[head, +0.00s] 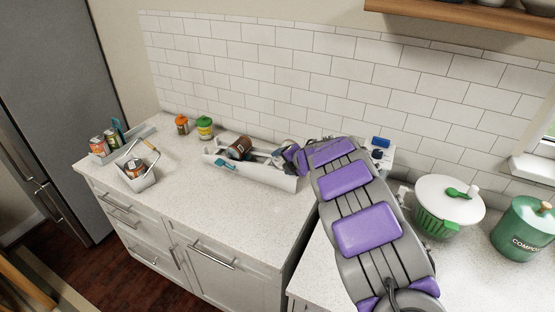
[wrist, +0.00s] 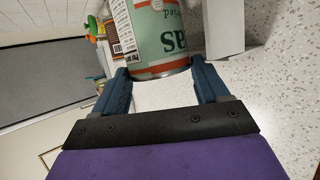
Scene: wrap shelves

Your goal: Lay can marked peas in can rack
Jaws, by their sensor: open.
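A can with a teal and orange label (wrist: 160,35) fills the top of the wrist view. Its large upside-down letters look like "AS", which fits peas. My gripper (wrist: 160,74) is open, its two blue fingers on either side of the can's near end. I cannot tell whether they touch it. In the head view my gripper (head: 288,157) is at the right part of the long white rack (head: 255,174), and my arm hides part of that area. A dark brown-labelled can (head: 239,147) lies in the rack's left part.
An orange-lidded jar (head: 182,124) and a green-and-yellow jar (head: 204,127) stand behind the rack. A white caddy (head: 139,183) and a grey tray with cans (head: 98,157) are at the left. The front counter is clear. A salad spinner (head: 448,207) stands right.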

